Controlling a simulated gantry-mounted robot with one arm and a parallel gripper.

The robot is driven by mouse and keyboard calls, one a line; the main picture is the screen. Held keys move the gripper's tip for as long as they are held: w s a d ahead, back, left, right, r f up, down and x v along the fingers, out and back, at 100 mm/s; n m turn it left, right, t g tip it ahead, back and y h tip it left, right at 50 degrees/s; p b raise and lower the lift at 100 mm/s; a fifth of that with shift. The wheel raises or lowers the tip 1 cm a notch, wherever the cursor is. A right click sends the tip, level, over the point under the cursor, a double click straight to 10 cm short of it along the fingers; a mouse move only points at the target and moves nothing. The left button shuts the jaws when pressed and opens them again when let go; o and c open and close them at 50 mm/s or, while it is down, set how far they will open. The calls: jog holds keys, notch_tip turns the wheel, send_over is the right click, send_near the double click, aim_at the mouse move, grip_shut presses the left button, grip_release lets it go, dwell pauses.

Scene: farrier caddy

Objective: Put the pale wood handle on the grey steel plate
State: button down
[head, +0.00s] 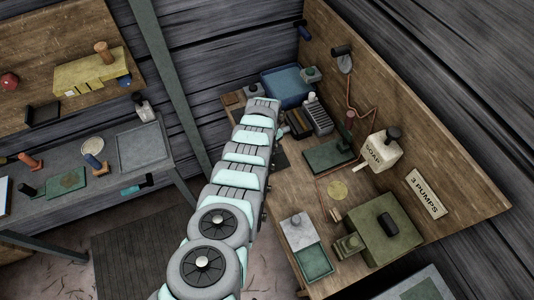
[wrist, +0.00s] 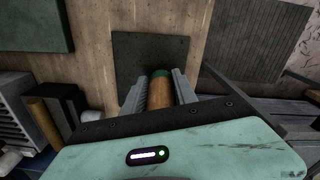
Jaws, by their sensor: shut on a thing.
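My gripper (wrist: 160,85) is shut on a wood handle (wrist: 159,93) with a green end, seen between the two grey fingers in the wrist view. The handle looks tan-brown in this light. Beyond the fingertips, a dark grey square plate (wrist: 150,48) lies flat on the wooden bench top. The handle's end overlaps the plate in the picture; I cannot tell whether they touch. In the head view my arm hides the gripper and handle, and only part of the dark plate (head: 281,159) shows beside the arm.
A green board (head: 328,155), a grey ribbed rack (head: 318,116) and a blue tray (head: 286,87) share the bench. A soap bottle (head: 381,150) and an olive box (head: 384,235) stand farther right. The bench edge lies close to the plate. Another bench (head: 60,205) is at left.

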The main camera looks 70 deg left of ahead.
jog(key=shift+f+b, duration=0.5)
jog(key=shift+f, duration=0.05)
jog(key=c, duration=0.9)
grip_release()
jog(key=shift+r, duration=0.15)
notch_tip(320, 180, up, 3)
jog(key=p, duration=0.3)
jog(key=shift+r, duration=0.15)
notch_tip(320, 180, up, 4)
jog(key=shift+r+p, duration=0.25)
jog(key=shift+p, duration=0.1)
jog(key=shift+r, duration=1.45)
